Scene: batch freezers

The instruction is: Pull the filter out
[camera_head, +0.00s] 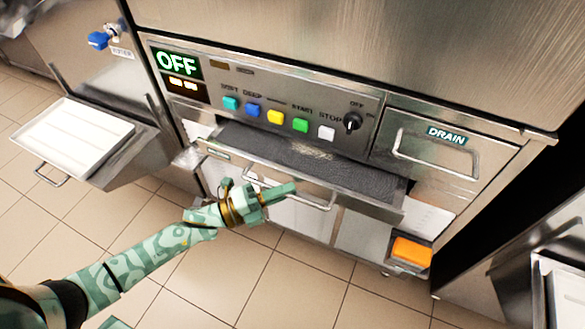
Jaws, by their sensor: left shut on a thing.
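The filter (310,160) is a wide drawer with a dark grey mesh top, partly slid out of the steel machine below its button panel. It has a metal front with a bar handle (318,205). My left gripper (272,194) is at the left part of this handle, shut on it. How far the filter still sits inside the machine is hidden. My right gripper is not in view.
The button panel (275,88) with an OFF display sits above the filter. A shut DRAIN drawer (435,150) is to the right. An orange block (411,252) sits at lower right. A white tray (75,140) stands out at left. Tiled floor is clear in front.

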